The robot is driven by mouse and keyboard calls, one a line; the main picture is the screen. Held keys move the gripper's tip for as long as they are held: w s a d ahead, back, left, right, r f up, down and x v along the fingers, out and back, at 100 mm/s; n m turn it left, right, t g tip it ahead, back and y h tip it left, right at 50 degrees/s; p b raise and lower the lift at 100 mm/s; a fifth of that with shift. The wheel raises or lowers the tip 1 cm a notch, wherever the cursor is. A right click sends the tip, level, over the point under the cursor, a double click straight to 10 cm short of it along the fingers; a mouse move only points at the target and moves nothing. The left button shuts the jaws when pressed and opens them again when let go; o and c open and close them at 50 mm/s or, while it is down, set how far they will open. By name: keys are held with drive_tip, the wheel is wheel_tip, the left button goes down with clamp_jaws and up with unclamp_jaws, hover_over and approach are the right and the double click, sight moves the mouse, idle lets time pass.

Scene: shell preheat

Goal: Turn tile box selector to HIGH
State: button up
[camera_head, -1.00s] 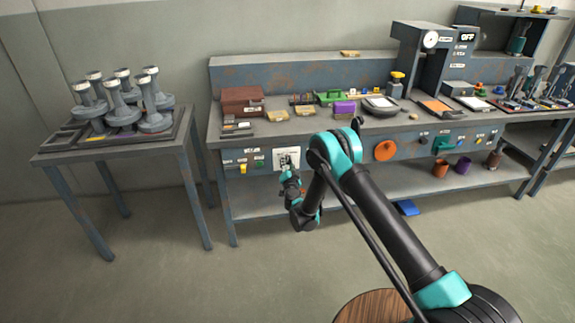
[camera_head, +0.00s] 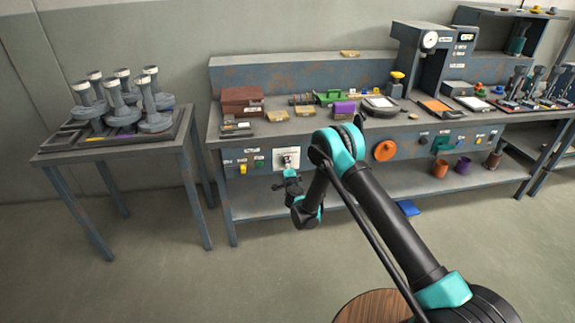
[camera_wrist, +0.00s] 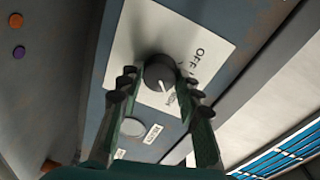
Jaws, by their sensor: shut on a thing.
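The selector is a round dark knob (camera_wrist: 160,72) on a white plate (camera_wrist: 205,45) on the bench front. Its white pointer line faces the lower right, toward a label that seems to read HIGH. The OFF label (camera_wrist: 196,55) is at the upper right. In the head view the knob's white plate (camera_head: 293,153) shows below the tabletop. My gripper (camera_wrist: 157,90) is shut on the knob, with a dark-padded finger on either side of it. In the head view my gripper (camera_head: 283,180) is just below and in front of the plate, and its fingertips are hard to make out.
The bench (camera_head: 240,210) carries boxes and small trays above the panel. A grey round button (camera_wrist: 132,127) with white labels is near the knob. An orange disc (camera_head: 385,151) is farther right on the front. A side table (camera_head: 110,155) with several funnel-shaped parts stands left.

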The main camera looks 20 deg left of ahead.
sight(287, 142)
idle(0.3)
drive_tip(key=o, duration=1.2)
drive_tip(key=shift+c, duration=0.2)
drive_tip(key=r, duration=0.9)
drive_tip(key=shift+s+a, duration=0.2)
drive_tip(key=shift+w+d+r, duration=0.1)
drive_tip(key=shift+d+r, duration=0.05)
drive_tip(key=shift+r, duration=0.35)
